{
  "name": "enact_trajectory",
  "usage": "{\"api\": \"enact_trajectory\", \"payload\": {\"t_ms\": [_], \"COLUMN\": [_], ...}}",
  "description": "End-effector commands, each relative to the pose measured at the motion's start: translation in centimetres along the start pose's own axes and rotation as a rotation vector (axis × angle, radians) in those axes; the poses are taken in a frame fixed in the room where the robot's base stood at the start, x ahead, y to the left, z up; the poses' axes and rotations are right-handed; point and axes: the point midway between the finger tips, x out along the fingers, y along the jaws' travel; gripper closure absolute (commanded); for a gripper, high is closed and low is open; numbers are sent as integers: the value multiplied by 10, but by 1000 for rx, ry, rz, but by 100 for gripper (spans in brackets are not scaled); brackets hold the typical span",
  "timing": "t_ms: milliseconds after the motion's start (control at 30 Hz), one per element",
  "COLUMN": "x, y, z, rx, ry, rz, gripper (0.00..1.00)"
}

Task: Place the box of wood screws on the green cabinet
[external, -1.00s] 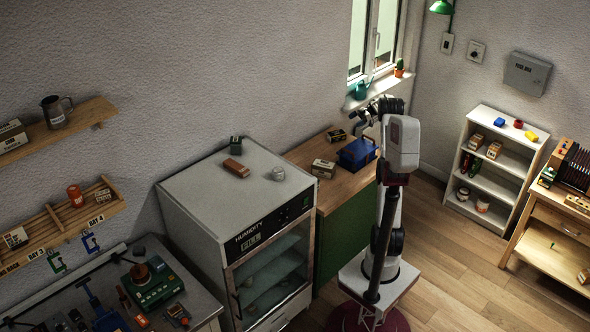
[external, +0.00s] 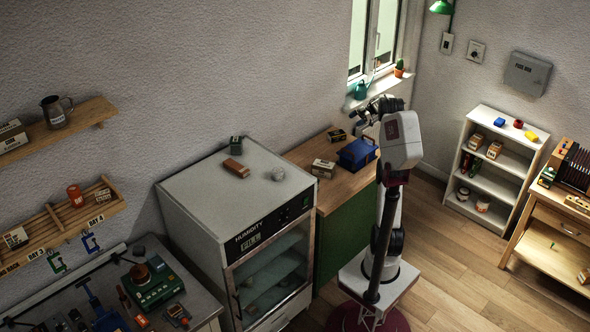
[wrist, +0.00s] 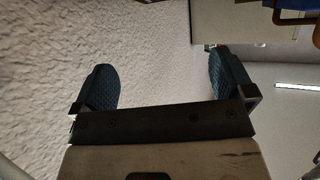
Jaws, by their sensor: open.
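The green cabinet (external: 342,243) stands beside the glass-fronted humidity cabinet and has a wooden top. A small tan box (external: 323,168) and a dark box with a light label (external: 336,135) sit on its top. The labels are too small to read, so I cannot tell which box holds wood screws. My gripper (external: 366,113) is raised above the far end of the green cabinet, near the window sill. In the wrist view my gripper (wrist: 163,82) shows two dark fingers wide apart, with only the pale wall between them.
A blue toolbox (external: 356,153) stands on the green cabinet's top. The humidity cabinet (external: 190,190) holds a brown block and a glass jar on top. A white shelf (external: 478,122) on the right carries several boxes and jars. A watering can (external: 361,90) sits on the sill.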

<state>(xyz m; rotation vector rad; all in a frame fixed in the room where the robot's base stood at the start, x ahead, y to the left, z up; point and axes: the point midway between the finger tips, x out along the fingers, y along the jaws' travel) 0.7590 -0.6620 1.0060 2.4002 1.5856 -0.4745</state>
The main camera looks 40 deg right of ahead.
Motion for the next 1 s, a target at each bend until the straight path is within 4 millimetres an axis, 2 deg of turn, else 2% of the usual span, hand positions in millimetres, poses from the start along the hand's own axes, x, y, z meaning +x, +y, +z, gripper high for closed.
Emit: {"api": "enact_trajectory", "payload": {"t_ms": [133,267,633,833,1000], "x": [12,31,98,128,149], "y": [6,15,36,32,20], "z": [-21,-53,-179,-243,-291], "rx": [-28,-69,-192,-220,-223], "ry": [-4,-10,-35,-53,-73], "rz": [41,114,428,601,740], "gripper": [0,0,0,0,0]}}
